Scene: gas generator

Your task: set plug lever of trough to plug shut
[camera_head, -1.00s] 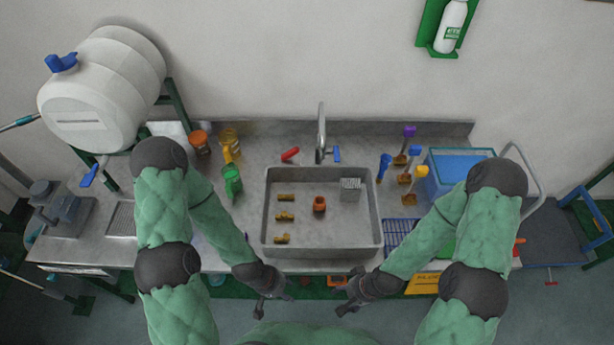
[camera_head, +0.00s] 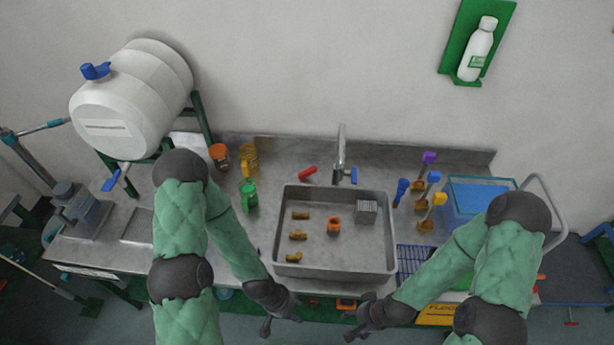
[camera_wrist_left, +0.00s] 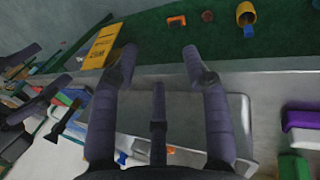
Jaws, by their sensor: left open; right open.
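The trough (camera_head: 281,230) is a grey metal basin set in the steel counter. A red lever-like handle (camera_head: 307,173) lies behind its back left rim, and a small blue lever (camera_head: 353,176) stands beside the tap. The frames do not show for sure which is the plug lever, or its setting. My left gripper (camera_head: 282,318) is in front of the counter's front edge, below the trough, open and empty. Its spread fingers show in the left wrist view (camera_wrist_left: 160,55). My right gripper (camera_head: 359,322) is open and empty, also in front of the edge. Both are apart from the levers.
Brass fittings (camera_head: 298,236), an orange fitting (camera_head: 334,226) and a grey block (camera_head: 367,211) are in the trough. The tap (camera_head: 341,150) rises behind it. A green bottle (camera_head: 248,196) stands left, colored-handled tools (camera_head: 432,200) and a blue bin (camera_head: 480,194) right.

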